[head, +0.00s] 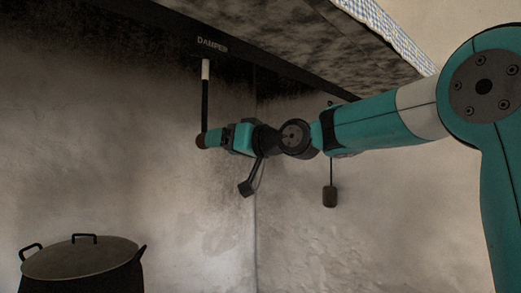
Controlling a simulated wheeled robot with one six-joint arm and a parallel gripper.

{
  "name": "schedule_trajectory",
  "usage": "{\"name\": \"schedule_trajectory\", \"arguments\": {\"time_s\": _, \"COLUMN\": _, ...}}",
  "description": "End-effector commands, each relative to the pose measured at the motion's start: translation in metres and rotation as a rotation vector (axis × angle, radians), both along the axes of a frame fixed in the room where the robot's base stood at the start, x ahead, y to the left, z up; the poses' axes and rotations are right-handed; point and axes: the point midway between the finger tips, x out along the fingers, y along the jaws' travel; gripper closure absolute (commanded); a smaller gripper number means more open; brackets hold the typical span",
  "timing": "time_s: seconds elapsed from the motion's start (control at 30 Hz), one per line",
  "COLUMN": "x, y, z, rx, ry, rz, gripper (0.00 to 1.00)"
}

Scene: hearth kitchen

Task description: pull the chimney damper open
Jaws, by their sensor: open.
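The damper pull is a dark rod (205,105) with a pale band near its top. It hangs from the dark hood beam under the lettering "DAMPER" (212,45). A brown knob (200,141) is at its lower end. My gripper (208,139) comes in from the right, roughly level, with its jaws open at the knob. The fingertips overlap the knob in the picture; I cannot tell whether they touch it. Part of the knob is hidden by the fingers.
A second pull with a dark block (330,197) hangs below my forearm to the right. A dark lidded pot (82,262) stands at the lower left. The sooty hood (290,40) is overhead, edged with checked cloth (385,28). Space below my gripper is clear.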

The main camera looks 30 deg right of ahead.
Motion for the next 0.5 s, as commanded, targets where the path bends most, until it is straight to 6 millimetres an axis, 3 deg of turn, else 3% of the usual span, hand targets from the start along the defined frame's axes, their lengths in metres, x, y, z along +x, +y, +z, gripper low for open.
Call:
{"name": "schedule_trajectory", "arguments": {"time_s": 0.3, "x": -0.068, "y": -0.040, "z": -0.002, "rx": -0.002, "ry": -0.001, "rz": -0.007, "gripper": 0.31}}
{"name": "schedule_trajectory", "arguments": {"time_s": 0.5, "x": -0.089, "y": -0.051, "z": -0.001, "rx": 0.000, "ry": 0.001, "rz": -0.004, "gripper": 0.31}}
